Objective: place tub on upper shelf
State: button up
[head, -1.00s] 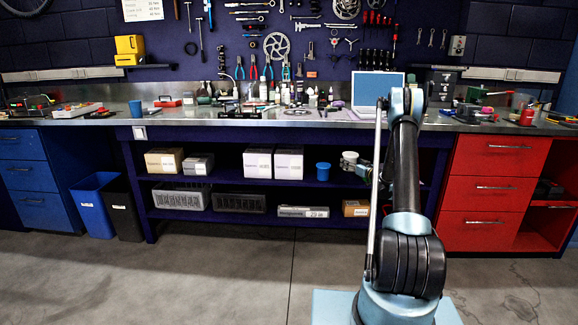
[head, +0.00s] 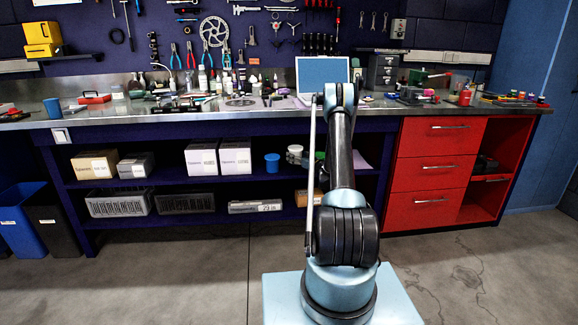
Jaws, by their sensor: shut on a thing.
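A blue tub (head: 272,163) stands upright on the upper shelf (head: 185,181) under the bench, to the right of two white-fronted boxes. A small pale, round-topped thing (head: 294,152) shows just right of it, partly behind my arm; I cannot tell if it is another tub. A bit of green (head: 319,156) shows beside my arm. My gripper cannot be made out; my upright arm hides the area behind it. Whether anything is held is not visible.
Cartons (head: 95,164) and white-fronted boxes (head: 235,157) share the upper shelf. Grey crates (head: 118,203) sit on the lower shelf. A red drawer cabinet (head: 436,170) stands right and a blue bin (head: 22,218) left. The benchtop is cluttered; the floor in front is clear.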

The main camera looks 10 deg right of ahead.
jog(key=shift+d+f, duration=0.15)
jog(key=shift+f, duration=2.1)
jog(key=o, duration=1.5)
